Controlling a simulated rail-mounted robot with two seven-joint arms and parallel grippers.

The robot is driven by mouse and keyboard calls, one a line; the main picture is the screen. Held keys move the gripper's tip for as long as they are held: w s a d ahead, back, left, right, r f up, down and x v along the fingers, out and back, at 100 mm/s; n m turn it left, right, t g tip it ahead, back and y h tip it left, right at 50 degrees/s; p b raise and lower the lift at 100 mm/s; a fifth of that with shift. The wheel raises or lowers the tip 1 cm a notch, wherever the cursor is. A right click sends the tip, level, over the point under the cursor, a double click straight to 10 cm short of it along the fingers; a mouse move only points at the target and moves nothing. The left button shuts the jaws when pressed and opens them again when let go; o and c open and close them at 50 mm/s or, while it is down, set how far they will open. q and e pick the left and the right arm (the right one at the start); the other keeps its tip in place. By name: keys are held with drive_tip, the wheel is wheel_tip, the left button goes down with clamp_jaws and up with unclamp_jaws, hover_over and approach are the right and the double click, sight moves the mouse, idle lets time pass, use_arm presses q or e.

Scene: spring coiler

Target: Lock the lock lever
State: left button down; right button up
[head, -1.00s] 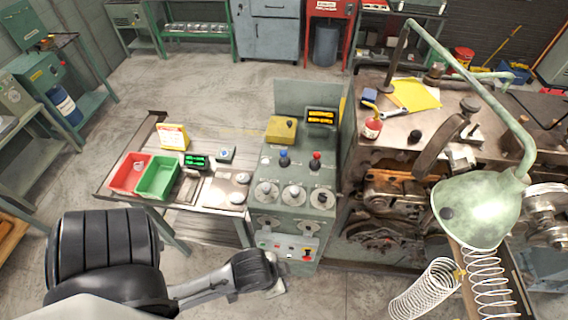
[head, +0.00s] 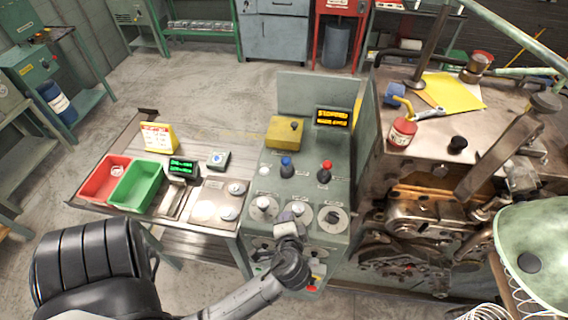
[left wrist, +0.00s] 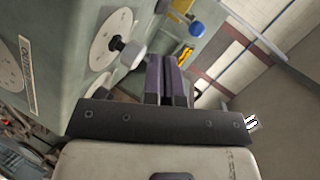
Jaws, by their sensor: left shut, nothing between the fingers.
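The green-grey control cabinet (head: 268,185) stands mid-view with a row of round dial plates. A pale knob (head: 263,203) and a black knob (head: 333,216) sit on its sloping top. Behind them are a blue-topped lever (head: 287,166) and a red-topped lever (head: 325,171). I cannot tell which control is the lock lever. My left gripper (head: 289,222) is at the cabinet's front edge, near the middle dial. In the left wrist view its fingers (left wrist: 166,72) are shut and empty, beside and apart from a whitish knob (left wrist: 132,54). My right gripper is not in view.
A side table to the left holds a red bin (head: 105,178), a green bin (head: 139,184) and a small display (head: 181,169). A machine bench with a red-and-white bottle (head: 402,133) stands right. The lamp shade (head: 540,250) hangs at the lower right.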

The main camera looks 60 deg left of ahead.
use_arm(q)
drive_tip(key=shift+w+a+r+m+t+y, duration=0.2)
drive_tip(key=shift+a+r+m+y, duration=0.1)
drive_tip(key=shift+r+m+y, duration=0.15)
drive_tip(key=shift+w+a+r+m+t+y, duration=0.1)
drive_tip(key=shift+a+r+m+t+y, duration=0.1)
drive_tip(key=shift+a+r+m+y, duration=0.25)
drive_tip(key=shift+w+d+r+m+t, duration=0.1)
drive_tip(key=shift+d+r+m+t, duration=0.25)
drive_tip(key=shift+r+m, duration=0.25)
drive_tip(key=shift+f, duration=0.1)
drive_tip(key=p, duration=0.2)
approach(286, 165)
drive_tip(key=x, duration=0.6)
drive_tip(key=shift+d+f, duration=0.15)
drive_tip(key=shift+f, duration=0.2)
drive_tip(key=shift+w+a+p, duration=0.35)
drive_tip(key=shift+a, duration=0.3)
